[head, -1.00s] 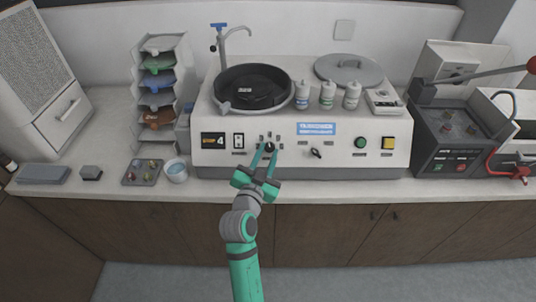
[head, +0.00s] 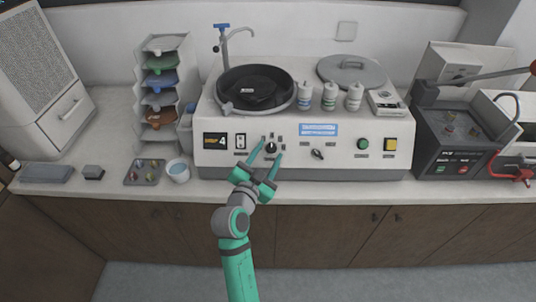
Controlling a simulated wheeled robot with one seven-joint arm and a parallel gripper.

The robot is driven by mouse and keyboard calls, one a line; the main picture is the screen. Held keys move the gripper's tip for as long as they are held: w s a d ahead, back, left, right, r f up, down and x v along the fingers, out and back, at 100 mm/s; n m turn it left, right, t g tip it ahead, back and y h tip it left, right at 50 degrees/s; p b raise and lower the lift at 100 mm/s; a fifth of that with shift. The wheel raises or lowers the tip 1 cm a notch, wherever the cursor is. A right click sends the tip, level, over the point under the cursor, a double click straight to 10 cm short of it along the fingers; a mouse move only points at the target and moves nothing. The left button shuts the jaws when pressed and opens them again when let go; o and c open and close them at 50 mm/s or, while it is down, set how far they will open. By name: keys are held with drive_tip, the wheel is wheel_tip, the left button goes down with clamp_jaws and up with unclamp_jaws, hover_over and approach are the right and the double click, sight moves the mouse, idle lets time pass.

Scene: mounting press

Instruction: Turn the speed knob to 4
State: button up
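The speed knob (head: 271,148) is a small black dial with a pale mark, on the front panel of the white polishing machine (head: 340,160). Small dark marks surround it. The display (head: 215,141) at the panel's left reads 4. My gripper (head: 268,157) is in front of the panel, just below the knob. Its two green fingers are spread apart, with the left tip near the knob's left side and the right tip below right of it. The knob shows clear between them, and nothing is held.
A rocker switch (head: 241,141) is left of the knob. A second black knob (head: 317,154), a green button (head: 363,144) and a yellow button (head: 391,144) lie to the right. A white cup (head: 178,172) and sample tray (head: 145,172) stand on the counter at left.

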drive_tip(key=v, duration=1)
drive_tip(key=shift+s, duration=0.4)
drive_tip(key=shift+a, duration=0.1)
drive_tip(key=s+d+f+n+g+y, duration=0.1)
drive_tip(key=s+f+n+y, duration=0.55)
drive_tip(key=s+f, duration=0.9)
drive_tip(key=s+d+n, duration=0.1)
drive_tip(key=s+d, duration=0.1)
drive_tip(key=s, duration=0.8)
drive_tip(key=s+d+r+n, duration=0.1)
drive_tip(key=s, duration=0.9)
drive_tip(key=shift+s+d+r+n+h, duration=0.2)
drive_tip(key=shift+s+d+n+h, duration=0.15)
drive_tip(key=shift+d+h, duration=0.1)
drive_tip(key=shift+c, duration=0.4)
